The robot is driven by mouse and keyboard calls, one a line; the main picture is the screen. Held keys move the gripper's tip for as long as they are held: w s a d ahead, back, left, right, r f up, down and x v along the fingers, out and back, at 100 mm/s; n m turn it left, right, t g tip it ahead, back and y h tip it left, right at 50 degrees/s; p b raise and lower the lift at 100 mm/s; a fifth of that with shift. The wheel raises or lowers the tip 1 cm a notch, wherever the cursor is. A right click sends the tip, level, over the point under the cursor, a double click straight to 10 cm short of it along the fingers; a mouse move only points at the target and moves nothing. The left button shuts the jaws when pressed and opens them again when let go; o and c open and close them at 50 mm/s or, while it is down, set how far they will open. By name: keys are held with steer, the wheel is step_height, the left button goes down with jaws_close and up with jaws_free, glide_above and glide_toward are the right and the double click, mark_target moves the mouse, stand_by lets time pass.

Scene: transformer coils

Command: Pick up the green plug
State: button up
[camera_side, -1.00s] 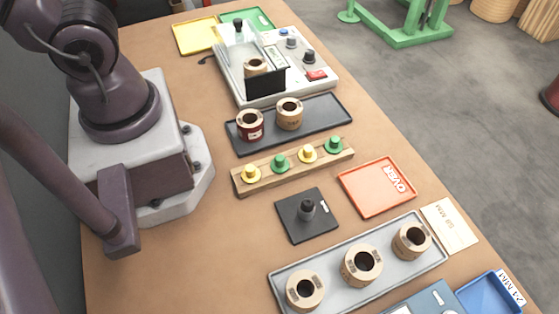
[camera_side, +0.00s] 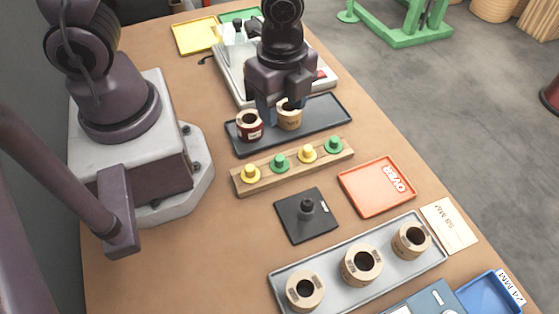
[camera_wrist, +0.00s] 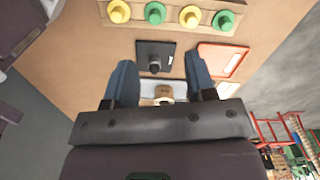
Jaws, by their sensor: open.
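Two green plugs stand in a wooden rack (camera_side: 239,184), alternating with two yellow plugs. One green plug (camera_side: 280,162) is second from the left and the other green plug (camera_side: 334,145) is at the right end. In the wrist view the green plugs (camera_wrist: 155,13) and (camera_wrist: 224,20) show at the top edge. The yellow plugs (camera_side: 250,173) and (camera_side: 307,153) sit between and beside them. My gripper (camera_side: 283,112) is open and empty, above the dark tray behind the rack. Its two blue fingers (camera_wrist: 162,85) are spread apart in the wrist view.
The dark tray (camera_side: 333,111) holds a red-wrapped coil (camera_side: 249,126) and a tan coil (camera_side: 290,117), close below my gripper. A black plate with a post (camera_side: 307,208), an orange tray (camera_side: 373,187) and a grey tray (camera_side: 330,297) with three coils lie in front of the rack.

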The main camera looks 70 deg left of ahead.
glide_above(279, 158)
steer(key=f, duration=0.7)
steer(key=shift+w+a+f, duration=0.25)
steer(key=shift+w+a, duration=0.1)
steer(key=f, duration=0.4)
steer(key=shift+s+d+f, duration=0.2)
steer(key=shift+s+d, duration=0.1)
steer(key=shift+s, duration=0.05)
steer(key=shift+f, duration=0.45)
steer(key=shift+c, duration=0.4)
jaws_close()
